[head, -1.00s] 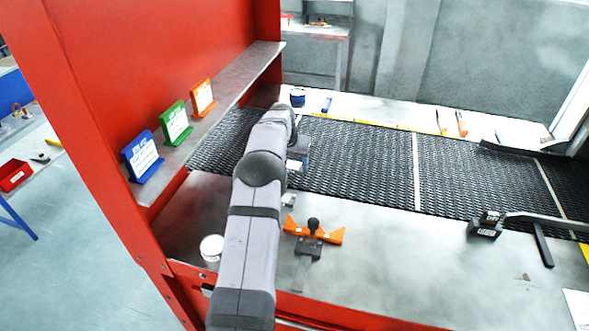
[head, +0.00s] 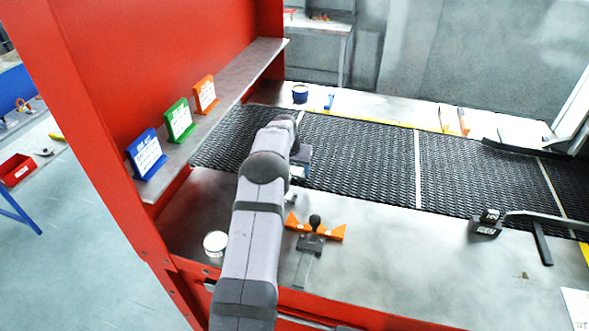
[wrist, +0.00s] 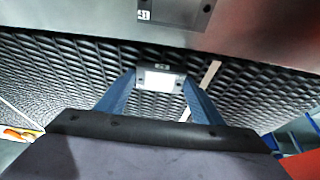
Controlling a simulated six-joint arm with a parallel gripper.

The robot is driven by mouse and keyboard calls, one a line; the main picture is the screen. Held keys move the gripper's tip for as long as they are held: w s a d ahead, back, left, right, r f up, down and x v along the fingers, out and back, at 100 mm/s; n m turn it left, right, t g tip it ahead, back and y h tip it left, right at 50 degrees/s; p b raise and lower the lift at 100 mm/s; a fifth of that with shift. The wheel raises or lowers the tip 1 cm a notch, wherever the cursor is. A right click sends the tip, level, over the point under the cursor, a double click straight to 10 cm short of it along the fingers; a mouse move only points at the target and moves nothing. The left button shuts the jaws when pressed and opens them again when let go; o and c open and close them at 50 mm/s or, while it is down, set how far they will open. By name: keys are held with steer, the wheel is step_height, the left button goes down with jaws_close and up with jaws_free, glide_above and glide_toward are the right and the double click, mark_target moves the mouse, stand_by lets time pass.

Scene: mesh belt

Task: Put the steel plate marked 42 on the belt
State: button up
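In the wrist view a small bright steel plate (wrist: 160,82) with a dark tag on its upper edge sits between the two blue fingertips of my gripper (wrist: 160,78). The fingers meet its two sides, and the mark on its tag is too small to read. Behind it is the black mesh belt (wrist: 60,75), which also shows in the head view (head: 365,160). I cannot tell whether the plate touches the belt. In the head view my gripper (head: 300,165) is over the near left part of the belt, partly hidden by my arm.
An orange fixture with a black knob (head: 315,233) and a white round tin (head: 215,243) stand nearby. Blue, green and orange signs line the left shelf.

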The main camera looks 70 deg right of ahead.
steer(key=o, duration=0.3)
steer(key=shift+r, duration=0.1)
steer(key=shift+r, duration=0.15)
steer(key=b+v, duration=0.3)
steer(key=v, duration=0.9)
steer(key=shift+b, duration=0.4)
